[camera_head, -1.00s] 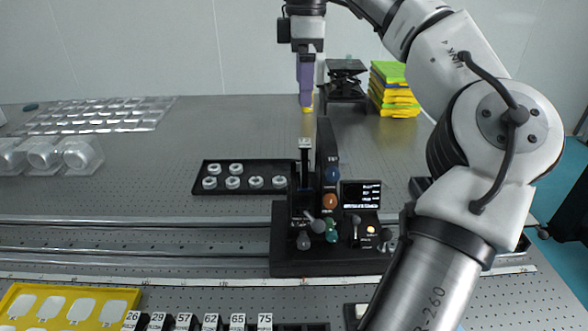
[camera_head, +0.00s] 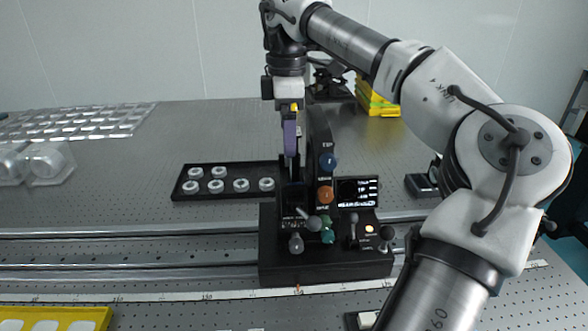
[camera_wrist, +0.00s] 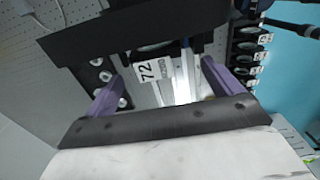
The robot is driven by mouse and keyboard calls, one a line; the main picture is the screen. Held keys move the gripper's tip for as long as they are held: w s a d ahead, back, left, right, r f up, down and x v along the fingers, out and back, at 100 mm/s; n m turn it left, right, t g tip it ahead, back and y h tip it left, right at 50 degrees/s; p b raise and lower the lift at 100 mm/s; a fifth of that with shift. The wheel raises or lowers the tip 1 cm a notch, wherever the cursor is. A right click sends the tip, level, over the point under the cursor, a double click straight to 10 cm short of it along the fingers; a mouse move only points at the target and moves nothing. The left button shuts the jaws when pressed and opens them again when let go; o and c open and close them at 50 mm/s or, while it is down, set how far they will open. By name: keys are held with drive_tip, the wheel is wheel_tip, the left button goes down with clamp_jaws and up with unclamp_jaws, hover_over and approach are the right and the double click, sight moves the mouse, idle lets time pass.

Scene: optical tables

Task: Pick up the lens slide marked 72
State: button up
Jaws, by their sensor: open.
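The lens slide marked 72 (camera_wrist: 146,71) shows in the wrist view by its white label, beside dark parts of the black optical instrument (camera_head: 325,262). In the head view I cannot make the slide out; my gripper covers that spot. My gripper (camera_head: 290,142) points down over the instrument's left part, close to its upright black plate. In the wrist view my gripper (camera_wrist: 161,70) is open, its two purple fingers apart on either side of the label. Nothing is held, and I cannot tell whether a finger touches the slide.
The upright plate with coloured knobs (camera_head: 327,180) stands just right of my fingers. A black tray of white rings (camera_head: 228,197) lies to the left. More labelled slides (camera_wrist: 250,57) stand in a row at the wrist view's right. A yellow tray (camera_head: 50,315) is at front left.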

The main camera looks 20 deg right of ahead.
sight(293, 175)
drive_tip(key=f, duration=0.2)
drive_tip(key=f+p, duration=0.1)
drive_tip(key=shift+w+d+f, duration=0.1)
drive_tip(key=shift+d+f, duration=0.25)
drive_tip(key=shift+f, duration=0.6)
drive_tip(key=c, duration=1.1)
drive_tip(key=shift+c, duration=0.4)
drive_tip(key=shift+r, duration=0.15)
